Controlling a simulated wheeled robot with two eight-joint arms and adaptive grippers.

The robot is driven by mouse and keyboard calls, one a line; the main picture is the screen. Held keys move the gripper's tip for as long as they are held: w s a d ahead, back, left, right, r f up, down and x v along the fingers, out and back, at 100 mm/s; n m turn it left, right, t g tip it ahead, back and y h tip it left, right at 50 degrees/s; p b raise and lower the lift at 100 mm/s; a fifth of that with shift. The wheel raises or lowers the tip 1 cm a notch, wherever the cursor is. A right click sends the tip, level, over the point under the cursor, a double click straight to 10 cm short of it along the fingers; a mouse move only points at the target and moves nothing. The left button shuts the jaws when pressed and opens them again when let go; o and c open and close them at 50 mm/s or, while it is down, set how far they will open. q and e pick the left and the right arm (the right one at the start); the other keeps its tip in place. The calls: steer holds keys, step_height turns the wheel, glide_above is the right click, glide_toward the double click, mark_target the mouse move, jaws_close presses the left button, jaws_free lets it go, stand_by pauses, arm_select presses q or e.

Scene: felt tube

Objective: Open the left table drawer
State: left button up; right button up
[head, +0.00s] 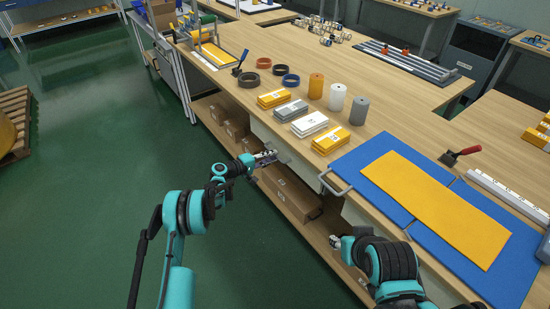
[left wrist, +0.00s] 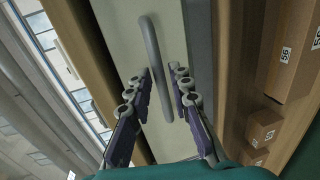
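The left table drawer (head: 265,135) has a pale front under the tabletop's front edge and looks closed. It fills the middle of the left wrist view as a pale panel (left wrist: 112,25). Its grey bar handle (left wrist: 151,45) runs down between my left gripper's fingers. My left gripper (head: 272,156) is at the drawer front. In the left wrist view its fingers (left wrist: 161,80) are spread, one on each side of the handle, with visible gaps. My right gripper (head: 336,242) is low in front of the table, right of the left one; its fingers are too small to judge.
A second drawer handle (head: 335,184) sticks out to the right of my left gripper. Cardboard boxes (head: 290,192) stand on the lower shelf (head: 318,232). Felt stacks, rolls and a blue mat (head: 355,160) lie on the tabletop.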

arm_select(q)
steer(key=shift+x, duration=1.25)
jaws_close()
steer(key=shift+a, duration=0.1)
